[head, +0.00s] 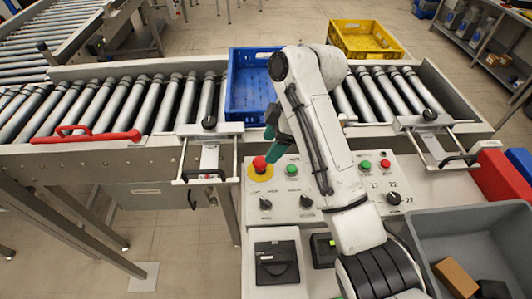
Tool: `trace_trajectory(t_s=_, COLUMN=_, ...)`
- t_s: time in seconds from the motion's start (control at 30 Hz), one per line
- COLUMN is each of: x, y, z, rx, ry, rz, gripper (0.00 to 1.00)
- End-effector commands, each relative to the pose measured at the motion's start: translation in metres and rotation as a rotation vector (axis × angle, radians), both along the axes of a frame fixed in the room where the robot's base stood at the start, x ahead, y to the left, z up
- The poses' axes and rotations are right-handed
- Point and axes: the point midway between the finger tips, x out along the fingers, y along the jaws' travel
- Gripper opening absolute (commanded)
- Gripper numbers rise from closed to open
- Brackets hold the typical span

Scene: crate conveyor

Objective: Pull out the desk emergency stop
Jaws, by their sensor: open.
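The desk emergency stop (260,165) is a red mushroom button on a yellow round base, at the upper left of the control desk (300,215). Its cap shows clearly; whether it is pushed in or out I cannot tell. My gripper (272,125), with dark green fingers, is open and empty. It appears just above and slightly right of the button in the picture, apart from it, in front of the conveyor edge. My white arm crosses the desk and hides part of its middle.
A green button (292,170) sits close right of the stop, and a black knob (265,204) below it. A blue crate (240,108) stands on the rollers behind my gripper. A yellow crate (365,53) is farther back. A grey bin (440,218) stands at right.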

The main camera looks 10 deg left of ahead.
Motion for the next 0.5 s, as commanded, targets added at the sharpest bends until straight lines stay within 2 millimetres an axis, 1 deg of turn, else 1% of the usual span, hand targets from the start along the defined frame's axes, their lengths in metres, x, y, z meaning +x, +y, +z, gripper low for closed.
trace_trajectory(t_s=0.03, x=0.002, y=-0.004, z=0.011, rx=0.002, ry=-0.005, rz=0.000, gripper=0.64)
trace_trajectory(t_s=0.17, x=0.004, y=-0.012, z=0.031, rx=0.000, ry=-0.002, rz=0.000, gripper=0.64)
trace_trajectory(t_s=0.2, x=0.005, y=-0.015, z=0.040, rx=-0.001, ry=-0.003, rz=-0.001, gripper=0.64)
trace_trajectory(t_s=0.33, x=0.006, y=-0.019, z=0.049, rx=-0.001, ry=-0.001, rz=0.000, gripper=0.64)
trace_trajectory(t_s=0.5, x=0.006, y=-0.020, z=0.052, rx=0.000, ry=0.001, rz=0.001, gripper=0.64)
